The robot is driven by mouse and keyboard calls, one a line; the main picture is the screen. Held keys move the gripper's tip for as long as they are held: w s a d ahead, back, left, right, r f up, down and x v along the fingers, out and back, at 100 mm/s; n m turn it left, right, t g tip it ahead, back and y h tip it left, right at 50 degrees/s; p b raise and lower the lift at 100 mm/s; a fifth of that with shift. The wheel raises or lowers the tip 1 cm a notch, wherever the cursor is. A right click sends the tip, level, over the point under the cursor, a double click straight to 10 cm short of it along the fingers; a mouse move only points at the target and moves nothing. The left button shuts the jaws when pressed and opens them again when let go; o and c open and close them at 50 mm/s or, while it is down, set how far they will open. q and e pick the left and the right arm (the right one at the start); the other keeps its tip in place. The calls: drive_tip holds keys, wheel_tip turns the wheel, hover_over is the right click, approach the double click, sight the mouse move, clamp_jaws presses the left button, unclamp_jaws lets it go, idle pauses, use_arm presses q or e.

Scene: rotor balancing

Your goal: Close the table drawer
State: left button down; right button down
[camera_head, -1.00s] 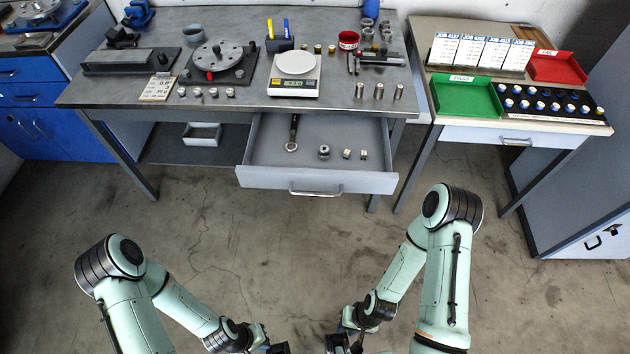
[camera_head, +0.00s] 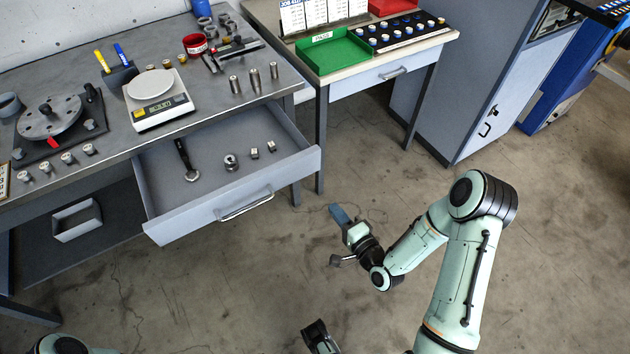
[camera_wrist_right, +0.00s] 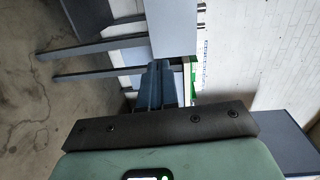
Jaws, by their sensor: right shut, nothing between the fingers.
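The table drawer (camera_head: 215,204) is pulled out under the grey workbench (camera_head: 108,128) in the head view, with a bar handle (camera_head: 245,206) on its front. A wrench (camera_head: 186,160), a ring-shaped part (camera_head: 231,162) and two small metal pieces (camera_head: 262,150) lie inside it. My right gripper (camera_head: 338,214) is shut and empty, to the right of the drawer front and apart from it. Its blue fingers also show in the right wrist view (camera_wrist_right: 158,85). My left gripper (camera_head: 318,334) shows only in part at the bottom edge; its jaw state is unclear.
A side table (camera_head: 372,76) with a green tray (camera_head: 335,54) stands right of the workbench. A grey cabinet (camera_head: 480,75) is farther right. A scale (camera_head: 157,98) and a rotor disc (camera_head: 50,117) stand on the workbench. The floor before the drawer is clear.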

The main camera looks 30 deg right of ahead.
use_arm(q)
drive_tip(key=shift+w+f+b, duration=0.2)
drive_tip(key=shift+f+b, duration=0.1)
drive_tip(key=shift+f, duration=0.1)
use_arm(e)
approach(308, 167)
drive_tip(key=shift+m+t+h, duration=0.3)
drive_tip(key=shift+m+t, duration=0.1)
drive_tip(key=w, duration=0.7)
drive_tip(key=shift+a+f, duration=0.25)
drive_tip(key=shift+a, duration=0.05)
